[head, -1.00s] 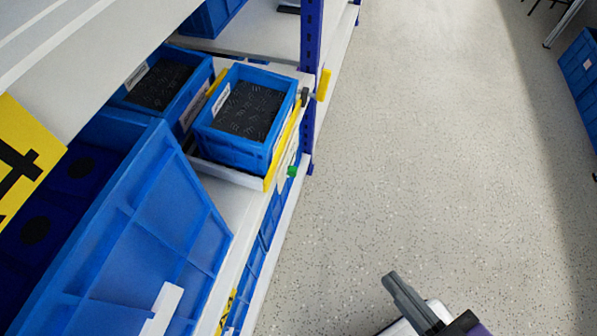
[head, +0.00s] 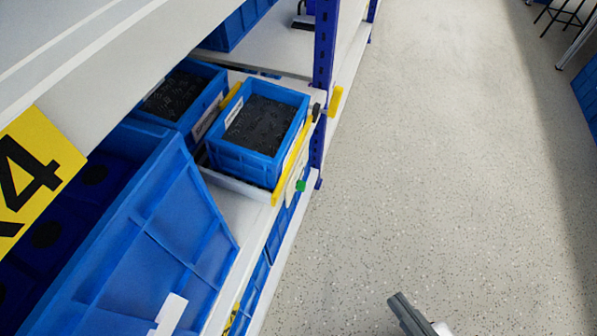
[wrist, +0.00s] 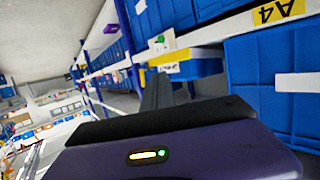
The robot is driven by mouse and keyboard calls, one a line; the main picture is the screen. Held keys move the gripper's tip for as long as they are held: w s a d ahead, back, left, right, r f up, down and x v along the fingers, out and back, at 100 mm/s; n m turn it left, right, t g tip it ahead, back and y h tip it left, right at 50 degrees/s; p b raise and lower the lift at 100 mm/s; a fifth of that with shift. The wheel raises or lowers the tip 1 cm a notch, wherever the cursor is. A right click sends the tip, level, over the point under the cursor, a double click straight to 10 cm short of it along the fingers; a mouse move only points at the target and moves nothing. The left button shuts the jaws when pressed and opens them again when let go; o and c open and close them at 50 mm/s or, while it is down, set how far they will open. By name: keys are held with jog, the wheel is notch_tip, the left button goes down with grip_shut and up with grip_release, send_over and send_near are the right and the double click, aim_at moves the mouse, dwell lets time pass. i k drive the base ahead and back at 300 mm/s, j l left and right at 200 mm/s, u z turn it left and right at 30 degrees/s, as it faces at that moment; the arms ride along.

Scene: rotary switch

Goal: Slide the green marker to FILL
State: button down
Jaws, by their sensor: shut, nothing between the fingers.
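The green marker (head: 300,185) is a small knob on a pale plate at the front edge of the shelf, below the yellow-edged tray (head: 236,183). In the wrist view a small green spot (wrist: 160,39) shows on that plate, ahead of the fingers. The FILL lettering is too small to read. My gripper (head: 396,300) is at the bottom of the head view, over the floor, to the right of and well apart from the marker. Its fingers are together and empty. In the wrist view my gripper (wrist: 157,80) points toward the shelf.
A blue bin with dark contents (head: 258,125) sits on the tray. A yellow lever (head: 335,101) sticks out beside the blue upright (head: 325,50). A large blue bin (head: 150,250) fills the near left.

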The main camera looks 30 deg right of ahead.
aim_at(300, 185)
jog(key=l+z, duration=0.75)
jog(key=i+j, duration=0.05)
jog(key=j, duration=0.05)
